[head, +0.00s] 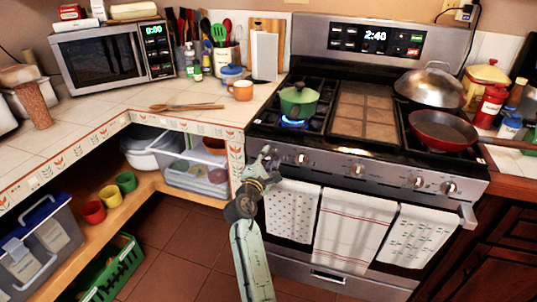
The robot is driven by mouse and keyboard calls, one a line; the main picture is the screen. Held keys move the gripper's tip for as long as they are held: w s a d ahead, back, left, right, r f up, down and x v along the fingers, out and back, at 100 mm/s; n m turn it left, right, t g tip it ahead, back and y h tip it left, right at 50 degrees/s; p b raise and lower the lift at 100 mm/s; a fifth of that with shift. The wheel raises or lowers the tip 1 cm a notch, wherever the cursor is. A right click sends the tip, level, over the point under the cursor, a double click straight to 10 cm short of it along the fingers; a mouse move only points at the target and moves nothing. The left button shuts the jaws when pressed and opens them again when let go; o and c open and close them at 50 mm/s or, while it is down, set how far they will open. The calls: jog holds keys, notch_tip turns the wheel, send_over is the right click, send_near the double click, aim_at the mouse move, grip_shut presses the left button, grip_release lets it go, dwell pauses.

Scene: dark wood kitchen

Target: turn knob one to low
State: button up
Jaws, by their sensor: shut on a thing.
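The stove (375,165) stands on the right with a row of knobs along its front panel. The knob's exact angle cannot be told. The neighbouring knob (302,159) is uncovered just to the right. A blue flame (292,122) burns under the green pot (299,101) on the front left burner.
More knobs (358,169) sit farther right, above the oven handle with hanging towels (347,228). A red pan (443,130) and a domed lidded pan (431,86) are on the right burners. The tiled counter (80,130) is on the left; the floor (175,255) below is partly clear.

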jog(key=shift+n, duration=1.7)
jog(key=o, duration=1.1)
jog(key=shift+f, duration=0.1)
jog(key=shift+c, duration=0.2)
jog(key=shift+s, duration=0.1)
jog(key=v, duration=0.7)
jog(key=shift+s, duration=0.35)
jog(key=shift+a, duration=0.2)
